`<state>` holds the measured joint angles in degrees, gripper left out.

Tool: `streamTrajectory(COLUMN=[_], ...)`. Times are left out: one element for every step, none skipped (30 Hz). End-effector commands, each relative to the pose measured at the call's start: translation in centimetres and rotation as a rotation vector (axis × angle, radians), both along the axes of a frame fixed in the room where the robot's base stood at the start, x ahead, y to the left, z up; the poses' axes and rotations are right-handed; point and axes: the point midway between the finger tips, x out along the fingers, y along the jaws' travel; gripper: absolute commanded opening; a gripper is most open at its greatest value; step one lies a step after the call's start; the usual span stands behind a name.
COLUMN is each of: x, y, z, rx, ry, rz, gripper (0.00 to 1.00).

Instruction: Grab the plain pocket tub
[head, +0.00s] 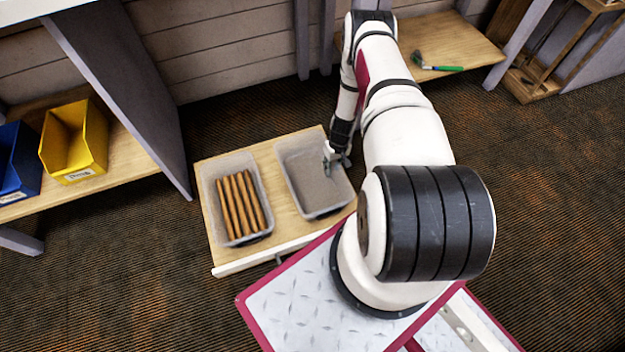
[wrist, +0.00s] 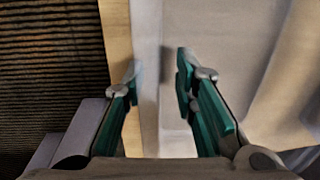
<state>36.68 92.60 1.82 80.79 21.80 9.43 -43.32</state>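A translucent tub (head: 308,188) with a bare grey inside stands at the right end of a low wooden top. My gripper (head: 337,160) is at this tub's right wall, with its fingers low near the rim. In the wrist view, my gripper (wrist: 158,72) is open, with a gap between its green fingers. The tub's pale wall (wrist: 147,40) runs between them, one finger on the inner side and one on the outer side. I cannot tell whether either finger touches the wall.
A second tub (head: 206,190) holding several brown rods stands just left of the first. The wooden top (head: 225,258) has narrow free margins. Yellow (head: 75,140) and blue (head: 14,160) bins sit on a shelf at left. A green-handled hammer (head: 440,67) lies on a far-right shelf.

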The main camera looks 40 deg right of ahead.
Motion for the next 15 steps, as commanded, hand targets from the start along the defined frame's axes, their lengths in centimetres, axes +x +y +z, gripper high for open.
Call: streamTrajectory(x=[0.0,0.0,0.02,0.03,0.05,0.06,0.05,0.05,0.05,0.04,0.04,0.04,0.04,0.04,0.04], y=[0.07,0.09,0.09,0.09,0.08,0.08,0.08,0.07,0.07,0.08,0.08,0.08,0.08,0.08,0.08], z=[-0.81,-1.01,-1.15,-1.17,-1.15,-1.09,-1.06,-1.05,-1.04,-1.04,-1.04,-1.03,-1.03,-1.03,-1.03], rx=[0.0,0.0,0.0,0.0,0.0,0.0,0.0,0.0,0.0,0.0,0.0,0.0,0.0,0.0,0.0], ry=[0.0,0.0,0.0,0.0,-0.001,-0.001,-0.001,-0.001,-0.001,-0.001,-0.001,-0.001,0.0,-0.001,-0.001], rz=[0.0,0.0,0.0,0.0,0.0,0.0,0.0,0.0,0.0,0.0,0.0,0.0,0.0,0.0,0.0], gripper=[0.26,0.26,0.26,0.26,0.26,0.26,0.26,0.26,0.26,0.19,0.13,0.04,0.0,0.0,0.0])
